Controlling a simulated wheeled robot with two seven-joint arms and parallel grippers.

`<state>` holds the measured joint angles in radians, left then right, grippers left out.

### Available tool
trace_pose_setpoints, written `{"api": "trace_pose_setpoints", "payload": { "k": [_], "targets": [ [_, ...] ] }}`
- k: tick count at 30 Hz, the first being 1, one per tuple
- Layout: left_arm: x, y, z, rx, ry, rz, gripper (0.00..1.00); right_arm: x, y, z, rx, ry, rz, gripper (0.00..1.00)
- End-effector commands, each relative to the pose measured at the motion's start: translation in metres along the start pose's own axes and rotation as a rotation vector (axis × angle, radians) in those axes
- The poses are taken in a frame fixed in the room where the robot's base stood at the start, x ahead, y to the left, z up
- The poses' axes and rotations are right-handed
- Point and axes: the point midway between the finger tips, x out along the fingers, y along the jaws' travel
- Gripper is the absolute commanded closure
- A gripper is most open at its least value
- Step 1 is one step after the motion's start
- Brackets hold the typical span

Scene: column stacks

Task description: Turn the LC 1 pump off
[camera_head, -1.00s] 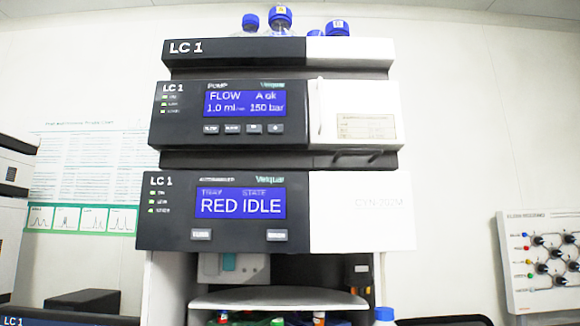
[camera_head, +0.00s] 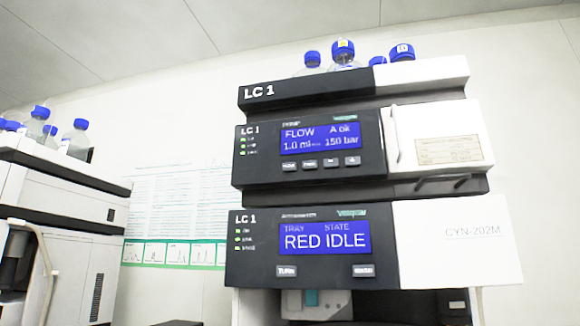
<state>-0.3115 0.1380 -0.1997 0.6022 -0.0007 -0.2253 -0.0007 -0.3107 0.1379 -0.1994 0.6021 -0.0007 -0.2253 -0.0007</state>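The LC 1 pump (camera_head: 262,165) is the dark-fronted module under the top tray of the LC 1 stack, right of the middle. Its blue screen (camera_head: 319,137) reads FLOW, 1.0 ml, A ok and 150 bar. A row of small grey buttons (camera_head: 320,163) sits below the screen; their labels are too small to read surely. Green status lights (camera_head: 243,145) show at its left. Below it is the LC 1 autosampler (camera_head: 260,262), whose screen reads TRAY RED, STATE IDLE. Neither of my grippers is in view.
Blue-capped bottles (camera_head: 402,52) stand on the stack's top tray (camera_head: 350,86). Another white and black instrument stack (camera_head: 50,200) with bottles on it stands at the left. A wall chart (camera_head: 175,215) hangs between them. A handle (camera_head: 447,183) juts out below the pump's white door.

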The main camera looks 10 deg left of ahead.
Motion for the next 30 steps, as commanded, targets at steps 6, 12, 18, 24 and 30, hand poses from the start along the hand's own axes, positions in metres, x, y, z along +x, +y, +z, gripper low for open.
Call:
{"api": "trace_pose_setpoints", "payload": {
  "k": [6, 12, 18, 24, 30],
  "targets": [
    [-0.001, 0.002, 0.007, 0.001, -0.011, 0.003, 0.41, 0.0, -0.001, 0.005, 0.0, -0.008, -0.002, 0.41],
    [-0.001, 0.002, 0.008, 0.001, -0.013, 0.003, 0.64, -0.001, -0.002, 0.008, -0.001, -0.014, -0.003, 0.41],
    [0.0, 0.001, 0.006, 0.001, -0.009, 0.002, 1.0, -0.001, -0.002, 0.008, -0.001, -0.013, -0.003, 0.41],
    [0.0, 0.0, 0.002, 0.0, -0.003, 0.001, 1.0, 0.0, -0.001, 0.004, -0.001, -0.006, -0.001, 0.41],
    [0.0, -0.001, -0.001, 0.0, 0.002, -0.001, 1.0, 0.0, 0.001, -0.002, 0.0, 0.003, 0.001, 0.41]
  ]
}}
